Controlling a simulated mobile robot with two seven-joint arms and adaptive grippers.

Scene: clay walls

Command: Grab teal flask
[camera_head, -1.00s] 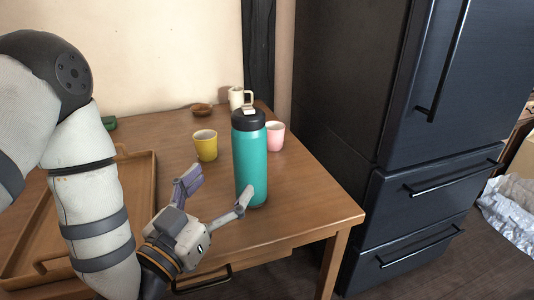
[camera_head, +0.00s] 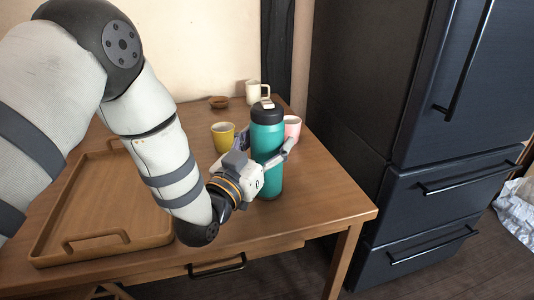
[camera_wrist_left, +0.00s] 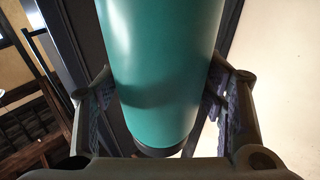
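The teal flask (camera_head: 268,143) stands upright on the wooden table, with a black lid and a pale carry loop on top. My left gripper (camera_head: 265,148) is at the flask, with one finger on its near right side and the other partly hidden behind its left side. In the left wrist view, the flask (camera_wrist_left: 160,70) fills the space between the two spread fingers of the left gripper (camera_wrist_left: 165,105). The fingers look open around it, with contact hard to judge. My right gripper is not in view.
A yellow cup (camera_head: 222,137) stands left of the flask and a pink cup (camera_head: 292,130) close behind its right side. A wooden tray (camera_head: 75,252) lies left; a dark fridge (camera_head: 385,100) stands right.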

